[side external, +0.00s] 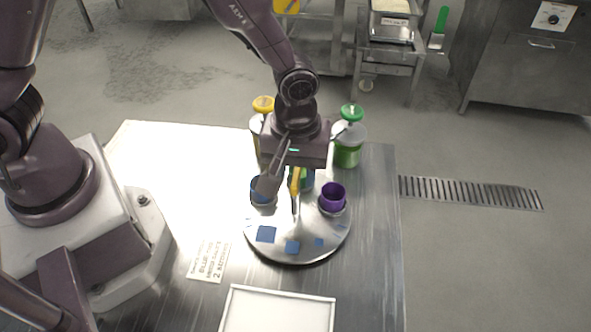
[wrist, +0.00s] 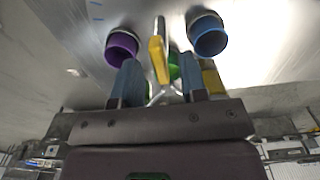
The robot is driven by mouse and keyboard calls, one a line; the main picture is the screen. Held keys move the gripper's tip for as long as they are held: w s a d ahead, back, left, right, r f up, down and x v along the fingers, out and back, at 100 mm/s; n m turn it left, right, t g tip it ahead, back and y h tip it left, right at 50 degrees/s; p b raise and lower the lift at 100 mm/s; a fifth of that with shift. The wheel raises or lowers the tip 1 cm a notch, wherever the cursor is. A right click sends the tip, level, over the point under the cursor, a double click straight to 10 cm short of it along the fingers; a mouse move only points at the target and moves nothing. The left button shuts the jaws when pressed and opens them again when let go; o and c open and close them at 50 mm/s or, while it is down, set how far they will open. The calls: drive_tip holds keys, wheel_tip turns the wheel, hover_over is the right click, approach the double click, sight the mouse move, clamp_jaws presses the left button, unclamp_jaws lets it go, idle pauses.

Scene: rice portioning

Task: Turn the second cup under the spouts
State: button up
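A round metal turntable (side external: 285,250) stands on the table. A purple cup (side external: 332,196) sits on its right side. A blue cup (side external: 257,196) sits on its left side, partly hidden by a finger. In the wrist view the purple cup (wrist: 121,47) is at left and the blue cup (wrist: 207,35) at right. A yellow handle (wrist: 158,60) on a metal rod rises between them. My gripper (wrist: 158,75) is open, with its fingers on either side of the handle and gaps visible. Dispensers with a yellow top (side external: 263,104) and a green top (side external: 351,112) stand behind; the spouts are mostly hidden.
Blue squares (side external: 266,234) mark the turntable's front. A printed card (side external: 208,262) lies to its left, and a white-rimmed tray (side external: 277,292) lies in front. A scale (side external: 391,28) stands on a separate stand beyond the table.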

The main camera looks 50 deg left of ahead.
drive_tip(key=shift+f, duration=0.35)
clamp_jaws()
drive_tip(key=shift+n, duration=5.4)
drive_tip(key=shift+r+n, duration=0.1)
drive_tip(key=shift+n, duration=1.6)
